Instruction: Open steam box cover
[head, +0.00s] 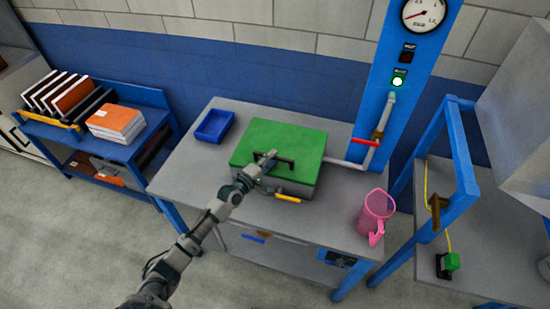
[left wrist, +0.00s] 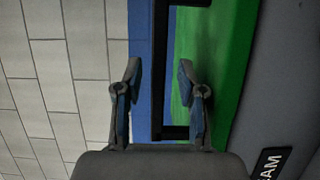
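The steam box (head: 305,184) is a grey box on the table, with a green cover (head: 300,140) lying shut on top. A black bar handle (head: 285,165) stands on the cover's front part. My left gripper (head: 267,164) is at the left end of this handle. In the left wrist view its two fingers (left wrist: 160,85) are apart. The black handle (left wrist: 160,50) runs between or just beyond them, with the green cover (left wrist: 230,60) to the right. I cannot tell whether the fingers touch the handle. My right gripper is not in view.
The grey table (head: 190,165) also holds a blue tray (head: 214,126) and a pink jug (head: 374,214). A pipe with a red valve handle (head: 366,141) joins the box's right side to a blue gauge column (head: 405,60). An orange latch (head: 288,198) sticks out at the box's front.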

